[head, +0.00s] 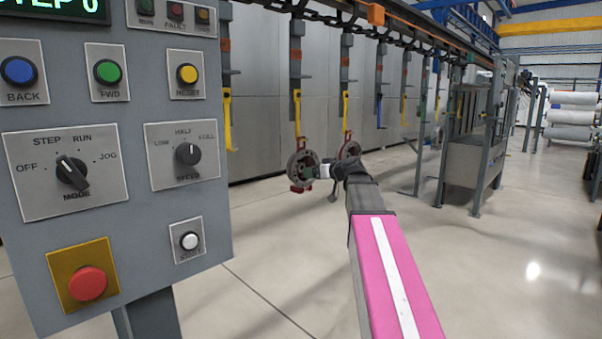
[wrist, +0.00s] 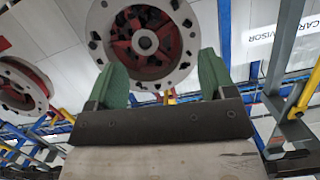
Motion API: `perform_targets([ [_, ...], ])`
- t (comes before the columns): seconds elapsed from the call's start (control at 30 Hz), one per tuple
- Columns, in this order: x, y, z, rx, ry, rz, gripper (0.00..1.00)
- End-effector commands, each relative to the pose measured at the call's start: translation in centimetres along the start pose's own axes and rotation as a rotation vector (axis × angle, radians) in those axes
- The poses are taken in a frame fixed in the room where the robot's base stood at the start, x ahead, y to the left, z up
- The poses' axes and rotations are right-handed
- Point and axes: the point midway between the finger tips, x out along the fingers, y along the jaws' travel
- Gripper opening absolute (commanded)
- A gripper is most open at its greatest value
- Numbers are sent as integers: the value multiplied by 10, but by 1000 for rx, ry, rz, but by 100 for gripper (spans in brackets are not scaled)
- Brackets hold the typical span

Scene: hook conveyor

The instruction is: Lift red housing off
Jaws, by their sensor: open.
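A round housing (head: 297,170), with a grey flange and red inner parts, hangs from a yellow hook (head: 297,105) on the overhead conveyor. It also shows large in the wrist view, as the housing (wrist: 146,42) between and beyond my fingertips. My gripper (head: 318,172) is beside it in the head view. The green fingers of my gripper (wrist: 162,72) are open and spread, with nothing seen held between them. I cannot tell whether they touch the flange. A second similar housing (head: 349,150) hangs just to the right, and shows at the left in the wrist view (wrist: 22,88).
A grey control panel (head: 110,220) with knobs and a red stop button (head: 88,283) fills the left foreground. Several more hooks hang along the conveyor rail (head: 400,18). A grey machine frame (head: 475,140) stands at the right. The floor (head: 520,240) at the right is clear.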

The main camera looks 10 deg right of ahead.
Motion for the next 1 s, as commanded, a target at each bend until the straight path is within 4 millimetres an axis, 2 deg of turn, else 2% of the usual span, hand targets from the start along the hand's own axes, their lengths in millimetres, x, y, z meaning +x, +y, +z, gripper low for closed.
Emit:
perform_targets([
  [0.03, -6, 6, -29, -29, 53, 1, 77],
  [0.1, -16, 9, -59, -64, 119, 2, 77],
  [0.2, -27, 12, -91, -102, 188, 6, 77],
  [0.3, -34, 13, -108, -123, 228, 9, 77],
  [0.47, -31, 13, -119, -134, 247, 10, 77],
  [0.8, 14, 13, -129, -132, 245, 8, 77],
  [1.0, 24, 12, -131, -132, 245, 9, 77],
])
